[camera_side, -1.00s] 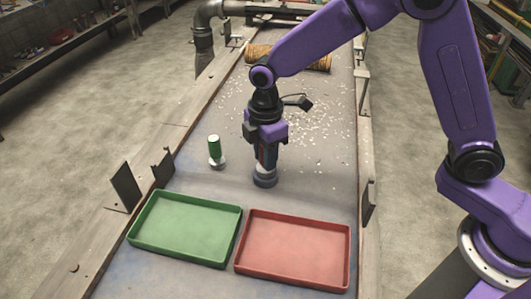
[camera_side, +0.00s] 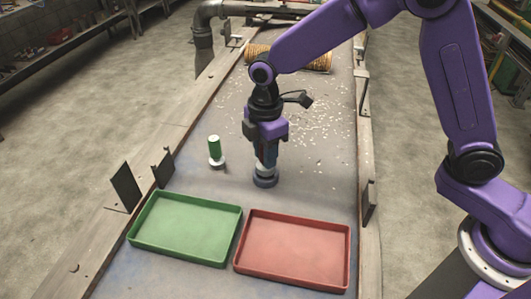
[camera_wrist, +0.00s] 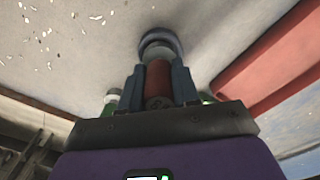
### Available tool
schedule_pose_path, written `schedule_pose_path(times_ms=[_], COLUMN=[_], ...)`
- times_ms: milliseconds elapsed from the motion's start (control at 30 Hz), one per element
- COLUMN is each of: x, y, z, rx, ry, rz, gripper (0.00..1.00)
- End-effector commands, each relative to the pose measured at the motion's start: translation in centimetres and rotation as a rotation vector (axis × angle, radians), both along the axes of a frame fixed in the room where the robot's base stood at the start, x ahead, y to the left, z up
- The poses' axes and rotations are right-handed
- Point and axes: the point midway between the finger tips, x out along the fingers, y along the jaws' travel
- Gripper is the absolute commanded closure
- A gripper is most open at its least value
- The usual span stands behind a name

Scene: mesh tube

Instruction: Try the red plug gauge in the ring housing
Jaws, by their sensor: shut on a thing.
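The red plug gauge (camera_wrist: 158,80) is held by its red handle between the two fingers of my gripper (camera_wrist: 158,88). In the side view my gripper (camera_side: 265,158) points down over the blue-grey ring housing (camera_side: 265,182), which sits on the bench. The ring housing also shows at the top of the wrist view (camera_wrist: 160,36). The gauge's pale metal end (camera_side: 265,171) shows between the fingers and the ring. I cannot tell whether its tip is inside the bore. A green plug gauge (camera_side: 214,146) stands upright to the left on a pale metal end.
A green tray (camera_side: 234,243) and a red tray (camera_side: 347,262) lie at the front of the bench. A cable spool (camera_side: 318,62) and pale chips lie farther back. Upright dark plates (camera_side: 125,187) stand along the edges. Bare bench surrounds the housing.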

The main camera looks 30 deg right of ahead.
Motion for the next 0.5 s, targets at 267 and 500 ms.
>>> schedule_pose_path(times_ms=[267, 500], x=[0.0, 0.0], y=[0.0, 0.1], z=[1.3, 2.4], rx=[0.001, 0.002], ry=[-0.002, -0.002], rz=[0.000, 0.000], gripper=[1.00, 1.00])
